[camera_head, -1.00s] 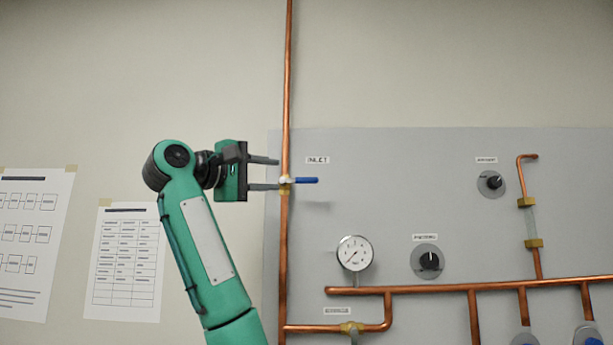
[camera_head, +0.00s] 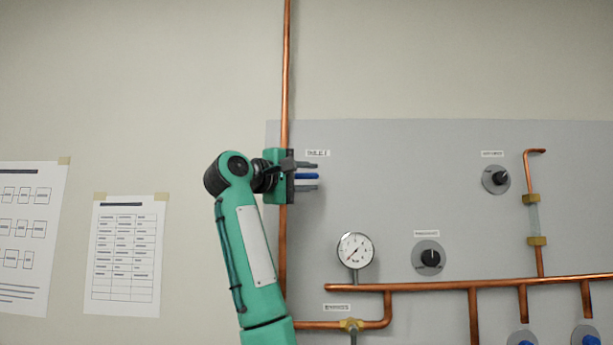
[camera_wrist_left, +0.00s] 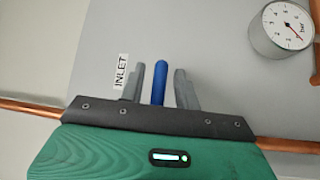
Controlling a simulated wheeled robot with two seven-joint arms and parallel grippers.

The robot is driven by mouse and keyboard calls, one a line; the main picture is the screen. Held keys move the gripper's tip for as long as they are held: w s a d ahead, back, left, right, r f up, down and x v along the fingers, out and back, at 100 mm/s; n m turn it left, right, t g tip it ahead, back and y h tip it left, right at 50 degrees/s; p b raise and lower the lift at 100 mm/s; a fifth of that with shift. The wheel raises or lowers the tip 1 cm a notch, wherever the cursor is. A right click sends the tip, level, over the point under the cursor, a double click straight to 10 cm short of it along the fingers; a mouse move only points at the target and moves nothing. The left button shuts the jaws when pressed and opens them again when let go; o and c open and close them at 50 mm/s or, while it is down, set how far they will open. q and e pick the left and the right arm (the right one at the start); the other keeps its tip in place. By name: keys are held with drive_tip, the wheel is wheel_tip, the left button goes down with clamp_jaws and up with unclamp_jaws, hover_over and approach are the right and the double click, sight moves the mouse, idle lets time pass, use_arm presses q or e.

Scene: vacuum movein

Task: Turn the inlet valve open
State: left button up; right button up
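The inlet valve's blue lever (camera_head: 307,176) points to the right, crosswise to the vertical copper pipe (camera_head: 286,70). It stands below the INLET label (camera_head: 317,153). My left gripper (camera_head: 306,176) is at the valve, with one finger above the lever and one below. In the left wrist view the blue lever (camera_wrist_left: 159,83) lies between the two grey fingers (camera_wrist_left: 160,88), with a narrow gap on each side. The fingers are open around the lever. The valve body is hidden behind my gripper. My right gripper is not in view.
A pressure gauge (camera_head: 355,250) and a black knob (camera_head: 429,258) sit lower right on the grey panel (camera_head: 400,180). A horizontal copper pipe (camera_head: 450,285) runs below them. Paper sheets (camera_head: 124,255) hang at left.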

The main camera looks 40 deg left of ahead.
use_arm(q)
clamp_jaws()
